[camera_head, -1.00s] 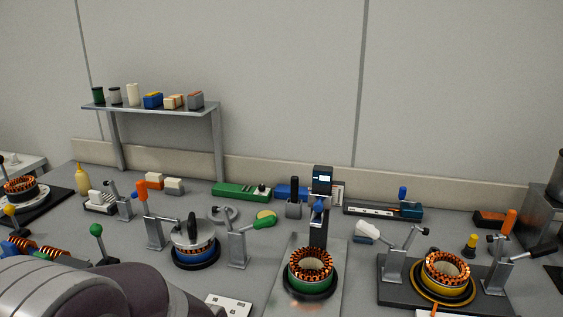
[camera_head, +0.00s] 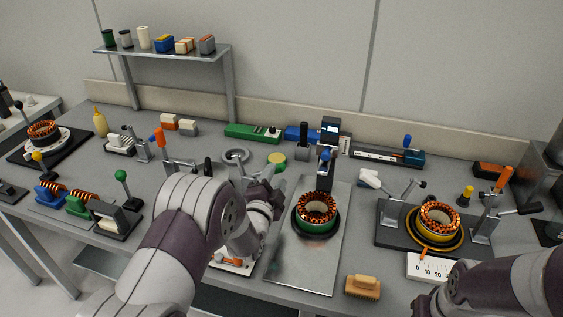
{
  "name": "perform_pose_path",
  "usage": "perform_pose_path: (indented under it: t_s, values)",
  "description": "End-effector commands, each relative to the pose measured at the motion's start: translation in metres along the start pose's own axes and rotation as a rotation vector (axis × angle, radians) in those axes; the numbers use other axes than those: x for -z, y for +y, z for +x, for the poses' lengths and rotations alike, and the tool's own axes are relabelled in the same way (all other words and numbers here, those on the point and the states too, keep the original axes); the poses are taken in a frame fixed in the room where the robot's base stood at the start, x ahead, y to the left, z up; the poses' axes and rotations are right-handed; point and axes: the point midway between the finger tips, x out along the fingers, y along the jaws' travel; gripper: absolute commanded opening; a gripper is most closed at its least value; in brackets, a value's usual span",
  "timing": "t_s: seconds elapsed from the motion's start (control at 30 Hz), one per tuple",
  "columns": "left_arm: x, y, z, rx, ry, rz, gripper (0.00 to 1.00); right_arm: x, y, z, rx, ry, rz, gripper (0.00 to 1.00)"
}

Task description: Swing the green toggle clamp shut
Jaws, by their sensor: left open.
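The green toggle clamp is mostly hidden behind my left arm; its green handle cannot be made out now. Earlier it stands to the right of the silver-lidded blue stator fixture, with its handle pointing right. My left gripper (camera_head: 272,190) is open over that spot, left of the metal plate; its fingers are small and partly hidden, and I cannot tell whether they touch the handle. The black knob (camera_head: 207,166) of the lidded fixture shows just above my arm. My right arm is at the bottom right, with its gripper not clearly in view.
An orange-handled clamp (camera_head: 160,140) stands left of my arm. A green-based stator (camera_head: 317,208) sits on the metal plate (camera_head: 300,272) to the right. A yellow-based stator (camera_head: 438,219) is further right between two clamps. A brush (camera_head: 363,287) lies near the front edge.

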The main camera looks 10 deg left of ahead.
Motion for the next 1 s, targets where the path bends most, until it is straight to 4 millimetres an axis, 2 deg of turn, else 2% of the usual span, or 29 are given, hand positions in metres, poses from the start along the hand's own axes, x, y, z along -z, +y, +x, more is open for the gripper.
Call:
perform_pose_path:
  t_s: [0.1, 0.3, 0.47, 0.7, 0.83, 0.87, 1.0]
  values:
    - [0.001, -0.001, 0.027, 0.0, 0.0, -0.001, 0.47, 0.001, 0.0, -0.005, 0.0, 0.0, 0.0, 0.43]
    - [0.0, 0.0, 0.056, -0.001, -0.001, -0.002, 0.47, 0.001, 0.0, -0.008, 0.0, 0.0, 0.0, 0.43]
    - [0.0, 0.0, 0.065, -0.002, -0.001, -0.002, 0.47, 0.001, 0.0, -0.009, 0.0, 0.0, 0.0, 0.43]
    - [0.0, 0.0, 0.066, -0.001, -0.001, -0.002, 0.47, 0.001, 0.0, -0.009, 0.0, 0.0, 0.0, 0.43]
    - [0.0, 0.0, 0.065, -0.002, -0.001, -0.002, 0.04, 0.001, 0.0, -0.009, 0.0, 0.0, 0.0, 0.43]
    - [0.0, 0.0, 0.065, -0.002, -0.001, -0.002, 0.0, 0.001, 0.0, -0.009, 0.0, 0.0, 0.0, 0.43]
    - [0.0, 0.0, 0.065, -0.002, -0.001, -0.003, 0.0, 0.001, 0.0, -0.009, 0.0, 0.0, 0.0, 0.43]
